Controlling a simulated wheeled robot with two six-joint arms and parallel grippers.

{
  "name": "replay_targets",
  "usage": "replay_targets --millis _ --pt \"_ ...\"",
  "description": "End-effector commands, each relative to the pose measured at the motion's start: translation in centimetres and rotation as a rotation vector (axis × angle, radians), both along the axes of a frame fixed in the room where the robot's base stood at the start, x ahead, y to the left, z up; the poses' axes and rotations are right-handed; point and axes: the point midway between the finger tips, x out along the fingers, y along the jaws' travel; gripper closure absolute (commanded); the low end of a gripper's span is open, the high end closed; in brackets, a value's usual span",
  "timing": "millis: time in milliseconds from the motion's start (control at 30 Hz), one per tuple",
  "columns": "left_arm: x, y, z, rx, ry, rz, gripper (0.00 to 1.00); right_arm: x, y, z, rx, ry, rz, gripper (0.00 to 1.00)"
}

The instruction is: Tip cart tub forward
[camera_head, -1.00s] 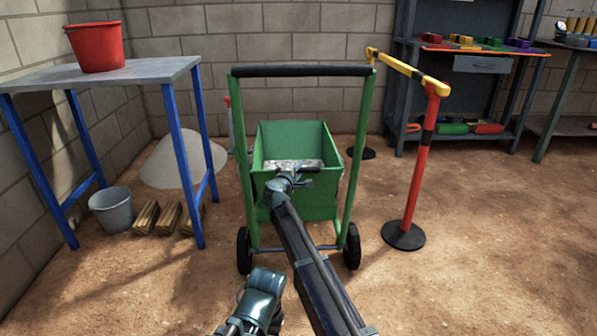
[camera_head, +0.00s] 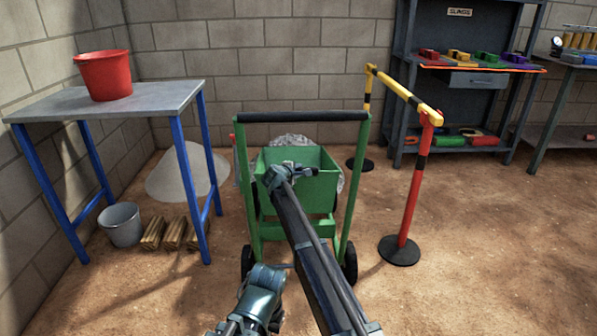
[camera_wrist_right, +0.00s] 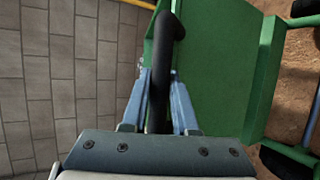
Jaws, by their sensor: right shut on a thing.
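The green cart stands in the middle of the head view, with a black push bar (camera_head: 303,116) across its upright frame. Its green tub (camera_head: 318,190) is tilted forward, away from me. Grey rubble (camera_head: 290,140) shows beyond the tub's far edge. My right gripper (camera_head: 291,170) is at the tub's near side. In the right wrist view its two fingers (camera_wrist_right: 160,100) are shut around a black curved handle (camera_wrist_right: 163,45) joined to the green tub (camera_wrist_right: 215,70).
A grey table (camera_head: 155,98) with a red bucket (camera_head: 104,76) stands at left. A grey bucket (camera_head: 121,224) and wooden blocks (camera_head: 172,233) lie under it. A red post (camera_head: 411,195) with a yellow barrier stands close at right. Open dirt floor lies further right.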

Motion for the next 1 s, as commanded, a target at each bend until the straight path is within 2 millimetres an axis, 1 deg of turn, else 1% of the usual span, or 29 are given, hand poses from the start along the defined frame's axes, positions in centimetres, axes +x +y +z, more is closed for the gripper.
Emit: replay_targets --millis 33,100,300,400,567,867,900,967,1000 --pt "0.0 0.0 1.8 0.0 0.0 -0.001 1.0 1.3 0.0 1.7 -0.004 0.004 0.003 1.0" --pt "0.0 0.0 2.9 0.0 0.001 -0.003 1.0 2.3 0.0 2.8 -0.002 0.01 0.003 1.0" --pt "0.0 0.0 5.7 0.001 0.002 -0.009 1.0 5.7 0.1 5.6 -0.003 0.01 0.004 1.0" --pt "0.0 0.0 6.5 0.001 0.002 -0.009 1.0 6.9 0.1 6.4 -0.004 0.01 0.005 1.0" --pt "0.0 0.0 6.9 0.002 0.001 -0.009 1.0 7.7 0.0 6.8 -0.004 0.009 0.005 1.0" --pt "0.0 0.0 6.8 0.002 0.001 -0.009 1.0 7.6 0.0 6.6 -0.003 0.01 0.005 1.0" --pt "0.0 0.0 6.8 0.002 0.001 -0.009 1.0 7.6 0.0 6.6 -0.003 0.01 0.005 0.67" --pt "0.0 0.0 6.8 0.002 0.001 -0.009 1.0 7.5 0.0 6.6 -0.002 0.01 0.004 0.57" --pt "0.0 0.0 6.8 0.002 0.001 -0.009 1.0 7.5 0.0 6.6 -0.002 0.01 0.004 0.49"
